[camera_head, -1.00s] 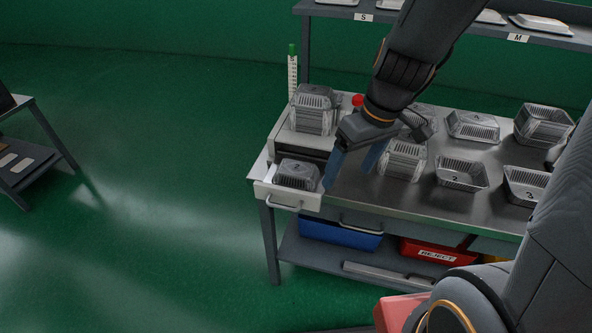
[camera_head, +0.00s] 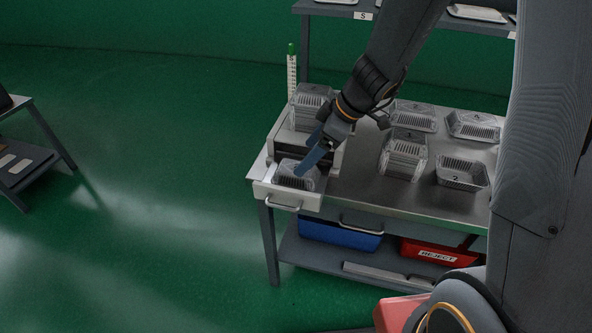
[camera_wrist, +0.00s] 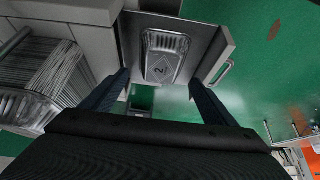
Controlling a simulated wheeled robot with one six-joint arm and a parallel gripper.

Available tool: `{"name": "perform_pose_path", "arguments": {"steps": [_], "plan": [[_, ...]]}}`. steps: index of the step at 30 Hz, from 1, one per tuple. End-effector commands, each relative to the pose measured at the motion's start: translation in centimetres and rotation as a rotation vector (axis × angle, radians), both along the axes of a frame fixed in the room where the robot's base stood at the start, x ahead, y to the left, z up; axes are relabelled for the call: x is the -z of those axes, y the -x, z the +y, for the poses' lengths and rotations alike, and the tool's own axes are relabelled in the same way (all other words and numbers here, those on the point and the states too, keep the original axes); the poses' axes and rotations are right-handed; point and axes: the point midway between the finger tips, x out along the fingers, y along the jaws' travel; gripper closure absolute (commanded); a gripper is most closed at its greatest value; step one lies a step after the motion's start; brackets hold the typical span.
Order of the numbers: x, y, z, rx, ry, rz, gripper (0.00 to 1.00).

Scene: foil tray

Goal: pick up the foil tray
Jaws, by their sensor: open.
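Several foil trays are in view, and the frames do not show which one the task means. In the wrist view this tray (camera_wrist: 163,64) shows ahead, between and beyond the fingers. My gripper (camera_head: 308,162) is over the drawer, close above this tray; its blue fingers partly hide it in the head view. In the wrist view my gripper (camera_wrist: 160,88) is open, with nothing between its fingers.
A tray stack (camera_head: 312,103) stands on the drawer unit; it also shows in the wrist view (camera_wrist: 40,85). More foil trays, including a stack (camera_head: 402,160) and a single tray (camera_head: 462,172), stand on the metal table. Blue (camera_head: 340,234) and red (camera_head: 430,252) bins sit below.

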Motion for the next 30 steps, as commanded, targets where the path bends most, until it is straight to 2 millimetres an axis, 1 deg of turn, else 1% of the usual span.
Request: {"name": "perform_pose_path", "arguments": {"steps": [12,16,23,24,26,30], "plan": [[3.8,-0.4,2.0,-0.001,0.0,0.003,0.2],[4.4,-0.6,2.2,0.0,0.001,0.001,0.2],[4.5,-0.6,2.3,0.001,0.001,0.001,0.2],[4.5,-0.6,2.3,0.001,0.001,0.001,0.23],[4.5,-0.6,2.3,0.0,0.001,0.0,0.33],[4.5,-0.6,2.3,0.0,0.001,0.0,0.57]]}}
